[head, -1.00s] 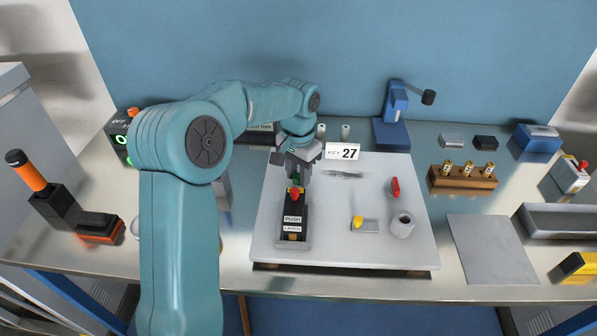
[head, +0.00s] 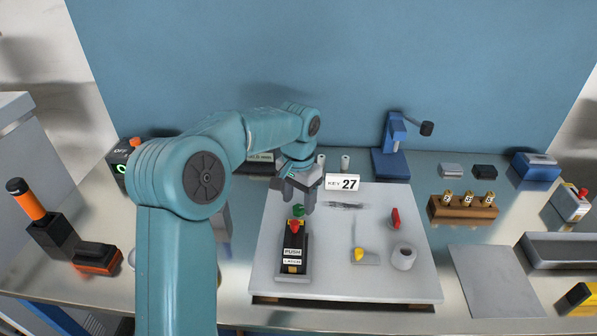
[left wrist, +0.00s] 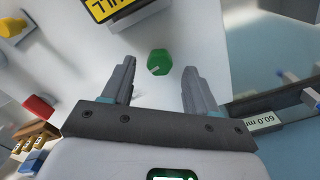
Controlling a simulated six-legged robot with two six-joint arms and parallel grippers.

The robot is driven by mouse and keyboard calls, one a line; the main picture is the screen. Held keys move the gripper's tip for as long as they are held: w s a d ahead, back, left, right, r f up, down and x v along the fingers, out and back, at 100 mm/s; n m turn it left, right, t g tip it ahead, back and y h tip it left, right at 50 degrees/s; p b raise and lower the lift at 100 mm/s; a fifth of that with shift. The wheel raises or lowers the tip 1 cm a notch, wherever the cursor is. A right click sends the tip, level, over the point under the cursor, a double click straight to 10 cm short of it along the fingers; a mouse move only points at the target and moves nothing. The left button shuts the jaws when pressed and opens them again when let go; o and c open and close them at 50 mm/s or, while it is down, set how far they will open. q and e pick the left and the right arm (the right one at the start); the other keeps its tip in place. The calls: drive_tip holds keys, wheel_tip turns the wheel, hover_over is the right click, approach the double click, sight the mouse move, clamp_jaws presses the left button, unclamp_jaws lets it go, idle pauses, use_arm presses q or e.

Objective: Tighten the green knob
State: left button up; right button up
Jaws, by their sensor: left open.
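My right gripper is in neither view.
A blue press (head: 391,150) stands behind. A wooden block (head: 463,207) with brass pieces is to the right.

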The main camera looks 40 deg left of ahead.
sight(298, 208)
use_arm(q)
wheel_tip(298, 208, up, 15)
drive_tip(key=p, duration=0.1)
drive_tip(key=shift+f+p, duration=0.15)
drive_tip(key=shift+p, duration=0.25)
drive_tip(key=shift+s+d, duration=0.1)
drive_tip(key=shift+s, duration=0.05)
